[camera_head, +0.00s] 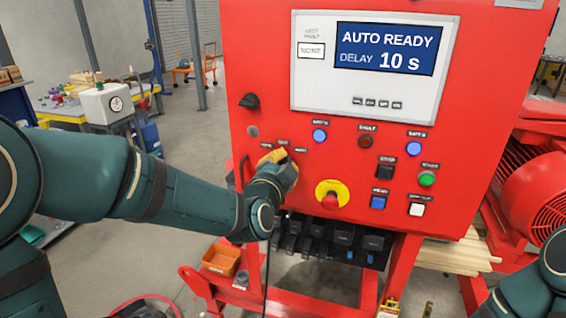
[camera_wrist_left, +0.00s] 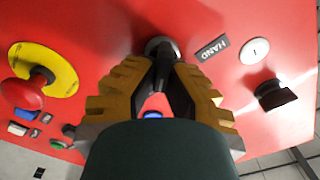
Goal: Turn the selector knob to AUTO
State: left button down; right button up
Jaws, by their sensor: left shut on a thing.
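The selector knob (camera_wrist_left: 161,50) is black in a metal ring on the red panel. A HAND label (camera_wrist_left: 212,48) sits right of it in the left wrist view. My left gripper (camera_wrist_left: 162,68) has its yellow fingers shut on the knob, from both sides. In the head view my left gripper (camera_head: 278,162) is against the panel and hides the knob; small labels (camera_head: 283,142) show just above it. The knob's exact pointing direction is hard to tell. The display (camera_head: 386,50) reads AUTO READY, DELAY 10 s. My right gripper is out of view.
A red emergency stop (camera_head: 330,201) on a yellow disc is right of my left gripper. Another black rotary handle (camera_head: 249,101) is above left. Blue, red and green lamps and buttons (camera_head: 427,179) fill the panel's right. An orange bin (camera_head: 221,260) stands below.

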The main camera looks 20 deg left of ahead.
pick_arm(q)
jog(key=shift+r, duration=0.15)
jog(key=c, duration=1)
grip_release()
jog(key=shift+w, duration=0.15)
jog(key=shift+s+a, duration=0.15)
jog(key=shift+s, duration=3.65)
